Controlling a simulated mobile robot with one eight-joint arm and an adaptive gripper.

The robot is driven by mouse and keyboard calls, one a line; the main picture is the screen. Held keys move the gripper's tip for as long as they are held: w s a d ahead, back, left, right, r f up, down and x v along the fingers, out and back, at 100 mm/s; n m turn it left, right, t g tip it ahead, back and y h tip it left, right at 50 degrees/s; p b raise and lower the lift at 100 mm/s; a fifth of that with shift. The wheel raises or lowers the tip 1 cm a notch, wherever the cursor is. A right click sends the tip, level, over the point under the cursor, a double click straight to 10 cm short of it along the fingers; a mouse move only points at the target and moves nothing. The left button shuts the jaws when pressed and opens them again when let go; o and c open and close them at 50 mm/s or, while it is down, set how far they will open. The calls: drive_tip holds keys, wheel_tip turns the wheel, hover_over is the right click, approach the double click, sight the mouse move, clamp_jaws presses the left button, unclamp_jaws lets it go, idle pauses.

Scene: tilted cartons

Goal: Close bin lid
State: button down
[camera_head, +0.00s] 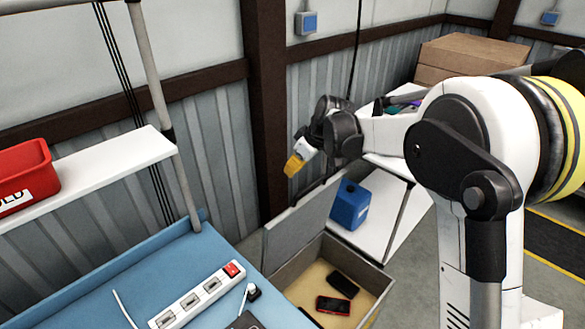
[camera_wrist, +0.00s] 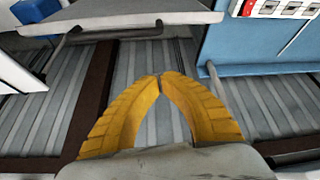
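The bin (camera_head: 368,282) is a grey box with a tan inside, standing on the floor beside the blue workbench. Its grey lid (camera_head: 300,217) is open and stands tilted up along the bin's far left side. Two phones, one dark (camera_head: 342,285) and one red (camera_head: 333,305), lie inside the bin. My gripper (camera_head: 293,164) with yellow fingers is above and behind the raised lid, apart from it. In the wrist view the yellow fingertips (camera_wrist: 160,77) meet with nothing between them. The grey panel at the top of that view looks like the lid (camera_wrist: 150,14).
A blue workbench (camera_head: 150,265) with a white power strip (camera_head: 198,297) is left of the bin. A blue container (camera_head: 349,204) stands on a white surface behind it. A white shelf (camera_head: 100,172) holds a red bin (camera_head: 25,175). Cartons (camera_head: 470,55) are at the back right.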

wheel_tip(320, 180, down, 9)
drive_tip(key=b, duration=0.1)
drive_tip(key=shift+w+a+f, duration=0.15)
drive_tip(key=shift+a, duration=0.15)
drive_tip(key=shift+d+b, duration=0.1)
drive_tip(key=shift+b, duration=0.2)
